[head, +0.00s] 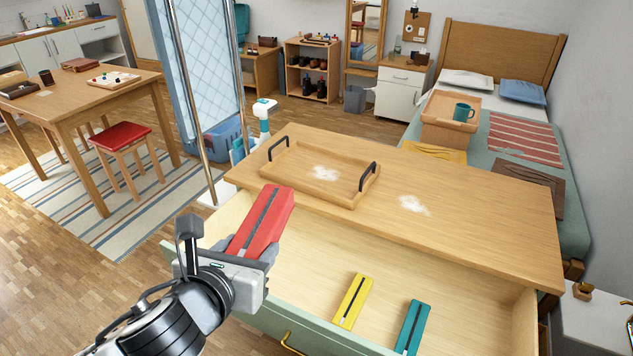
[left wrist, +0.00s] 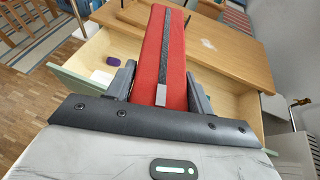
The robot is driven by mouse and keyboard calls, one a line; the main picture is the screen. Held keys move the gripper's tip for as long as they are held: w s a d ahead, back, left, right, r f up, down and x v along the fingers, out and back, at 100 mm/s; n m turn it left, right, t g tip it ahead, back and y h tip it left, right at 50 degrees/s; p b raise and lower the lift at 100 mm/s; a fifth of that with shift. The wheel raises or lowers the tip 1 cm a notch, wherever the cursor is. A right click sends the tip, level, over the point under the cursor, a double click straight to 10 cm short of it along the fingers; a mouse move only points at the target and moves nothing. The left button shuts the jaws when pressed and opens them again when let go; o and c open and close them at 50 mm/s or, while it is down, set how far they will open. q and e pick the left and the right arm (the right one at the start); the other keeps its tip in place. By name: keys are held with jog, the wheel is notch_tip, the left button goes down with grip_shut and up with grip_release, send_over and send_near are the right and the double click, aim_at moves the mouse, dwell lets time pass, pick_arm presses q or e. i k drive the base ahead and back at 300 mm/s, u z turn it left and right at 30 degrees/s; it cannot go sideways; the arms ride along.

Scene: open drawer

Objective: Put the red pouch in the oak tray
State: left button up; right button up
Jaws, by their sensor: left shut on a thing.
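The red pouch (head: 265,217), with a dark zip along its length, is held in my left gripper (head: 253,251) above the left part of the open drawer. In the left wrist view the pouch (left wrist: 152,62) points away between the two fingers of the gripper (left wrist: 160,88). The oak tray (head: 303,191) with two black handles sits on the wooden top, behind and to the right of the pouch. A white patch lies on its floor; no other thing shows in it. My right gripper is not in view.
The drawer (head: 483,295) is open below the top, with a yellow pouch (head: 353,301) and a teal pouch (head: 412,327) inside. Another white patch (head: 413,205) lies on the wooden top (head: 470,220) right of the tray. A white and teal bottle-like object (head: 264,118) stands behind the top's left end.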

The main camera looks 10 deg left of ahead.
aim_at(306, 167)
jog(key=k, duration=0.25)
jog(key=u, duration=2)
jog(key=i, duration=1.55)
jog(key=z, duration=2.4)
jog(key=i, duration=0.5)
jog(key=z, duration=0.05)
